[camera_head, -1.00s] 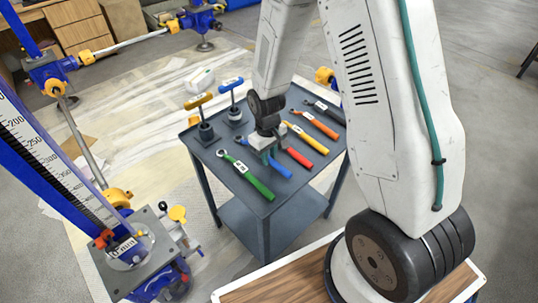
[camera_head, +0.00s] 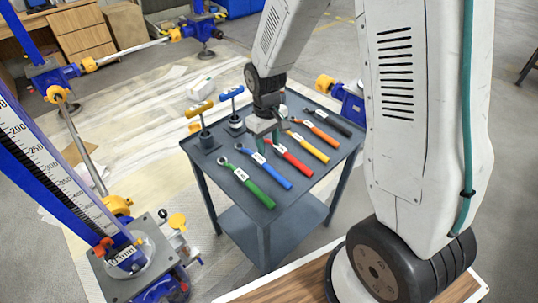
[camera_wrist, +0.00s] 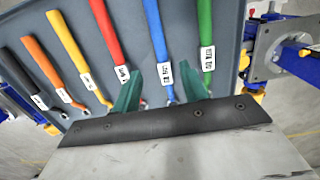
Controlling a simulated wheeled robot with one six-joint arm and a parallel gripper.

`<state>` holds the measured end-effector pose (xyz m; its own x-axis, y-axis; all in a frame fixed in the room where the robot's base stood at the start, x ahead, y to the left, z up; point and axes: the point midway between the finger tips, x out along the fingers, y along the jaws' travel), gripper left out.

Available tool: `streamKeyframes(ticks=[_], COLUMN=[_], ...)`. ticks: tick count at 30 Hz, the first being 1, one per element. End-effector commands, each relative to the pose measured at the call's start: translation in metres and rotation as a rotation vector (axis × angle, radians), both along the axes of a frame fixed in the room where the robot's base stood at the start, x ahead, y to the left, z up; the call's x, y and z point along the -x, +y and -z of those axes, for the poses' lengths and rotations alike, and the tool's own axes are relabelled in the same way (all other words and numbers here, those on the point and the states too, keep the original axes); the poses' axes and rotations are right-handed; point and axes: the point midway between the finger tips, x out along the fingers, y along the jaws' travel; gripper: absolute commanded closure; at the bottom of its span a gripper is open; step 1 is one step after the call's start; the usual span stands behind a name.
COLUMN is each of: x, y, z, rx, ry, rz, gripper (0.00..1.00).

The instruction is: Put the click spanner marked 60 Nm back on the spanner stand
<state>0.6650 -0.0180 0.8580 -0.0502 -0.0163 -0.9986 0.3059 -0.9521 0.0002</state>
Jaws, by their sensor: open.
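Several click spanners lie side by side on the grey table: green (camera_head: 252,184), blue (camera_head: 268,171), red (camera_head: 290,159), yellow (camera_head: 308,148), orange (camera_head: 319,132) and black (camera_head: 332,122). Each has a white label too small to read surely, so I cannot tell which is marked 60 Nm. My gripper (camera_head: 268,139) is open and empty above the spanner heads. In the wrist view, its teal fingers (camera_wrist: 158,95) straddle the head end of the blue spanner (camera_wrist: 160,45); the red spanner (camera_wrist: 106,35) is left, the green (camera_wrist: 205,40) right. I cannot make out a separate spanner stand.
Two T-handled posts, yellow (camera_head: 199,109) and blue (camera_head: 231,93), stand at the table's back left. The table (camera_head: 213,182) has bare top along its left front. A blue jack with a scale (camera_head: 60,170) stands at the left.

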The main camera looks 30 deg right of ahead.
Motion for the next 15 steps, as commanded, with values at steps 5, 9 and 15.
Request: streamKeyframes(ticks=[5, 9, 15], x=[-0.002, 0.001, 0.031], y=[0.001, 0.0, -0.004], z=[-0.024, -0.039, -0.1], rx=[-0.001, 0.0, -0.001], ry=[-0.002, -0.005, -0.043], rz=[0.0, 0.006, 0.059], gripper=[0.57, 0.57, 0.57])
